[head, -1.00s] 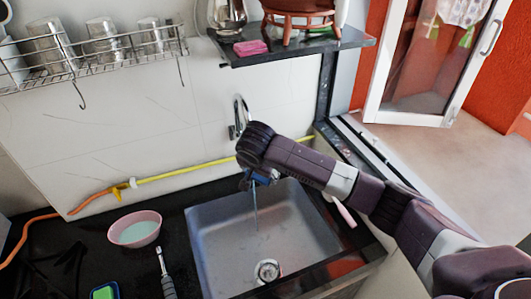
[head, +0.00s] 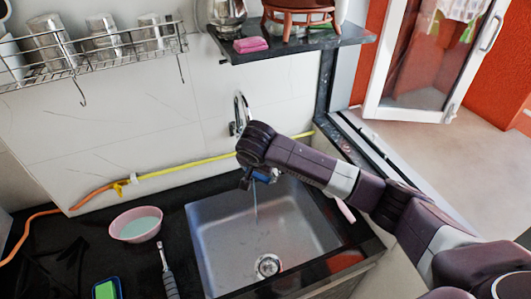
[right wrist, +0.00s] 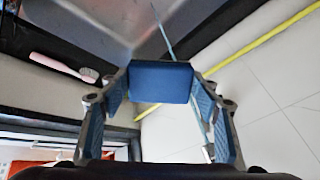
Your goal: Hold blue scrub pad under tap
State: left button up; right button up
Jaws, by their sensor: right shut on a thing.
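My right gripper (head: 258,175) is below the tap, over the sink, and mostly hidden by its own wrist in the head view. In the right wrist view its fingers (right wrist: 160,88) are shut on the blue scrub pad (right wrist: 160,82). A bit of blue also shows under the wrist in the head view. The chrome tap (head: 239,110) is on the wall just behind my wrist. A thin water stream (head: 256,208) falls below the gripper into the sink (head: 215,225). I cannot tell exactly where the water meets the pad. My left gripper is out of view.
A pink bowl (head: 136,225), a brush (head: 167,271) and a green sponge (head: 105,290) in a blue dish are on the black counter left of the sink. A yellow hose (head: 190,166) runs along the wall. A shelf (head: 300,45) and a wire rack (head: 95,57) hang above.

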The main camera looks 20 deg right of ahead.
dwell(0.4)
jog(key=shift+s+a+r, duration=0.25)
jog(key=shift+s+r, duration=0.45)
jog(key=shift+s, duration=0.1)
jog(key=shift+s+a+r, duration=0.3)
jog(key=shift+s+r, duration=0.35)
jog(key=shift+s, duration=0.15)
jog(key=shift+s+a+r, duration=0.25)
jog(key=shift+s+r, duration=0.45)
jog(key=shift+s, duration=0.1)
